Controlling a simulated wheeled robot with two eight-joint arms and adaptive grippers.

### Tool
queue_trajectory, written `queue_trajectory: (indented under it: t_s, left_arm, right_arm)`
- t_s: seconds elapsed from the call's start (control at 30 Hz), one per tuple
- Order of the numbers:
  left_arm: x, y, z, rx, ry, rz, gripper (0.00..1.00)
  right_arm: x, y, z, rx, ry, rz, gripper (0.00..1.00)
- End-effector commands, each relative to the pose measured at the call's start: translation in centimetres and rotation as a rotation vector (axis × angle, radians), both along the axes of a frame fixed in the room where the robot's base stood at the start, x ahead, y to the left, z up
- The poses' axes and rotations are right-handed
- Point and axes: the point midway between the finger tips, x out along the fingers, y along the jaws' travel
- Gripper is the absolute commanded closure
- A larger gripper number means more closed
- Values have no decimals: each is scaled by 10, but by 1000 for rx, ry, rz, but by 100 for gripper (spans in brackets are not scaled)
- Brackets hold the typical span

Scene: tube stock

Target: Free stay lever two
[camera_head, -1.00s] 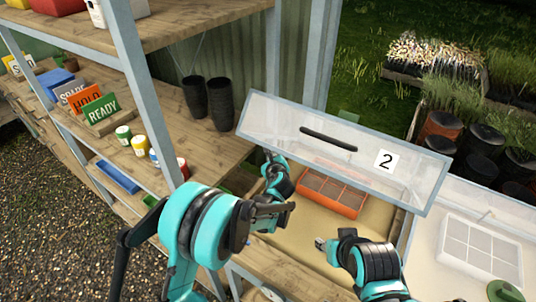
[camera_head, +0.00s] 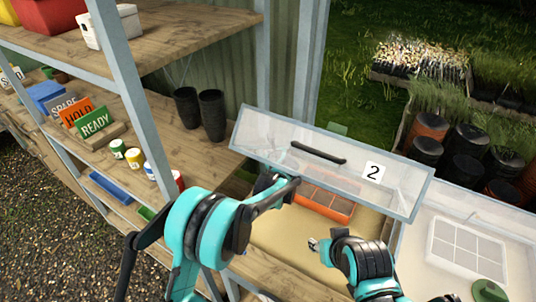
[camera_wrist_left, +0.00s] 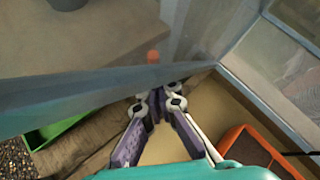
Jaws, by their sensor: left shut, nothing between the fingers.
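The clear lid marked 2 (camera_head: 405,190) stands raised and tilted over its bed, with a black handle (camera_head: 318,153). My left gripper (camera_head: 262,180) is at the lid's lower left edge, partly hidden by my arm. In the left wrist view its fingers (camera_wrist_left: 155,105) are shut and empty, just below the lid's grey frame bar (camera_wrist_left: 70,95). A small orange tip (camera_wrist_left: 153,57) shows just beyond that bar; I cannot tell for sure that it is the stay lever. My right gripper (camera_head: 314,244) is low over the bed, its jaw state unclear.
An orange tray (camera_head: 322,202) lies in the bed under the lid and shows in the wrist view (camera_wrist_left: 245,150). Black pots (camera_head: 211,115) stand on the shelf to the left. A neighbouring frame with a white grid tray (camera_head: 466,246) is at right.

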Motion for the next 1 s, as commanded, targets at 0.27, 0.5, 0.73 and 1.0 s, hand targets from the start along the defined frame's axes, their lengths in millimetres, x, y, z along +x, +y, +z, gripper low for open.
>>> queue_trajectory:
  t_s: [0.27, 0.5, 0.73, 1.0]
  left_arm:
    - [0, 0, 5, 0, 0, 0, 100]
    - [0, 0, 16, 0, 0, 0, 100]
    - [0, 0, 16, 0, -1, -1, 100]
    - [0, 0, 6, 0, 0, 0, 100]
  right_arm:
    - [0, 0, 3, 0, 0, 0, 60]
    - [0, 0, 9, 0, 0, 0, 60]
    - [0, 0, 9, 0, 0, 0, 60]
    - [0, 0, 2, 0, 0, 0, 60]
